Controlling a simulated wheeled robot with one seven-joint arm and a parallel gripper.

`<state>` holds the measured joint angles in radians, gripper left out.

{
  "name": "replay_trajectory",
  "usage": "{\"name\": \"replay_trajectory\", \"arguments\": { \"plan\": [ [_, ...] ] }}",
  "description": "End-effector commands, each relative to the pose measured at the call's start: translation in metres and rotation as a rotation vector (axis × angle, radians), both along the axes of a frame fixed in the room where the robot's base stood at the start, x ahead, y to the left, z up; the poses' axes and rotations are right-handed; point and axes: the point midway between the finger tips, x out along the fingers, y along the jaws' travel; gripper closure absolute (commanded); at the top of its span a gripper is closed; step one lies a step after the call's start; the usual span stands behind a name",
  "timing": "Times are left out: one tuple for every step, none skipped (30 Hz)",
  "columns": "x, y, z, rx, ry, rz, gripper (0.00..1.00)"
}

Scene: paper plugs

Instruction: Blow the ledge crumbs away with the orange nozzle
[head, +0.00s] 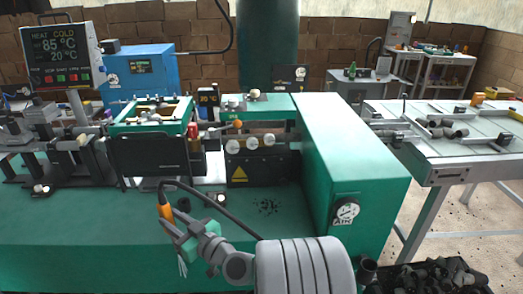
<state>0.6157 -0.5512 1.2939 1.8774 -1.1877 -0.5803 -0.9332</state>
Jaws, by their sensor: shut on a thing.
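The orange nozzle (166,212) is at the end of my gripper (178,230), low and left of centre in the head view. My gripper is shut on it, in front of the green ledge (235,225). A black hose loops up from the nozzle and back over my arm. The crumbs (268,206) are a small dark scatter on the ledge, right of the nozzle and apart from it. My fingers partly cover the nozzle's body, so the exact grip is hard to see.
A tall green housing (355,150) with a round AIR dial (345,212) bounds the ledge on the right. A black panel with a yellow warning sign (239,174) stands behind the crumbs. A bin of dark parts (440,275) is at lower right.

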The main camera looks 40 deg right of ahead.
Motion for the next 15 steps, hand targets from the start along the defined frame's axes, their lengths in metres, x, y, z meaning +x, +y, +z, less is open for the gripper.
{"name": "replay_trajectory", "arguments": {
  "plan": [
    [0.004,-0.016,0.002,-0.003,-0.004,-0.024,1.0],
    [0.007,-0.027,0.005,-0.004,-0.005,-0.04,1.0],
    [0.011,-0.044,0.008,-0.004,-0.006,-0.063,1.0],
    [0.013,-0.058,0.012,-0.005,-0.008,-0.082,1.0],
    [0.016,-0.073,0.015,-0.004,-0.008,-0.102,1.0],
    [0.018,-0.094,0.02,-0.004,-0.008,-0.132,1.0],
    [0.02,-0.111,0.024,-0.004,-0.007,-0.154,1.0],
    [0.021,-0.128,0.028,-0.005,-0.008,-0.178,1.0],
    [0.021,-0.153,0.034,-0.006,-0.01,-0.211,1.0],
    [0.02,-0.171,0.037,-0.005,-0.008,-0.236,1.0],
    [0.018,-0.191,0.041,-0.006,-0.007,-0.264,1.0],
    [0.015,-0.216,0.047,-0.007,-0.008,-0.299,1.0],
    [0.012,-0.235,0.051,-0.006,-0.006,-0.324,1.0],
    [0.008,-0.252,0.055,-0.006,-0.006,-0.348,1.0],
    [0.003,-0.272,0.059,-0.005,-0.005,-0.378,1.0]
  ]
}}
